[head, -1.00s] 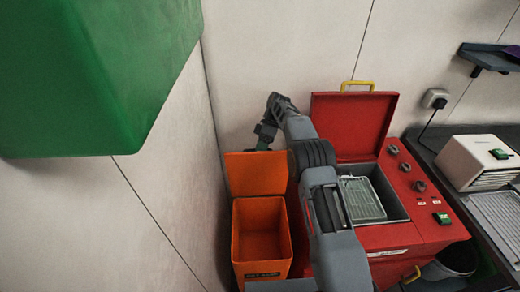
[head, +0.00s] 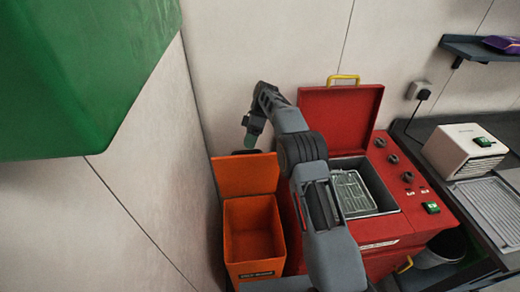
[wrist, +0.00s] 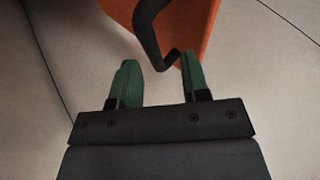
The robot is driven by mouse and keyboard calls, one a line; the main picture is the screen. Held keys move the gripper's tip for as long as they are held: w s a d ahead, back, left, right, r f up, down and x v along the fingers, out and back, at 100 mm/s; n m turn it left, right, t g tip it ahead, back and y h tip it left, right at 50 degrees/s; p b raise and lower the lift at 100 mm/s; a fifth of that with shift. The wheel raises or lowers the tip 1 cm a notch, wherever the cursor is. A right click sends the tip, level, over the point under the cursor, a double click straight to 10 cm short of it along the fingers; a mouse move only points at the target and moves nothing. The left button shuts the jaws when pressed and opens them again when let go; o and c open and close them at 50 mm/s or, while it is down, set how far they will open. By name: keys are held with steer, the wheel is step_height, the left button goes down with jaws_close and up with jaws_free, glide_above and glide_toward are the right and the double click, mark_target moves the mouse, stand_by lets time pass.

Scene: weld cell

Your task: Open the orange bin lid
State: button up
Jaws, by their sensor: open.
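The orange bin (head: 232,240) stands at the lower middle of the head view. Its orange lid (head: 245,176) is swung up and stands raised at the back, so the empty-looking inside shows. My gripper (head: 252,139) is just above and behind the lid's top edge, close to a dark handle (head: 246,152) that is partly hidden there. In the wrist view my gripper (wrist: 160,72) has its green fingers apart. The bent black handle (wrist: 151,28) reaches down beside the right finger; I cannot tell whether they touch. The orange lid (wrist: 195,22) is behind it.
A red machine (head: 385,232) with a raised red lid (head: 340,118) stands right of the bin. A green box-like body (head: 80,80) fills the upper left. Pale walls are close on the left and behind. A bench (head: 440,150) with a white box (head: 462,150) is at right.

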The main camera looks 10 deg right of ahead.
steer(key=s+d+r+b, duration=0.3)
steer(key=s+r+b, duration=0.2)
steer(key=s+r, duration=0.4)
steer(key=s, duration=0.4)
steer(key=shift+b, duration=0.35)
step_height(320, 180, down, 7)
steer(key=d+m+t+h, duration=0.2)
steer(key=m+t, duration=0.1)
steer(key=m, duration=0.6)
steer(key=s+d+m+t+h, duration=0.1)
steer(key=s+d+m+t, duration=0.2)
steer(key=s, duration=0.4)
steer(key=s+d+m+t+h, duration=0.1)
steer(key=s+d+m+t, duration=0.3)
steer(key=s, duration=0.4)
steer(key=shift+s+d+m+t+h, duration=0.3)
steer(key=shift+d+m+h, duration=0.1)
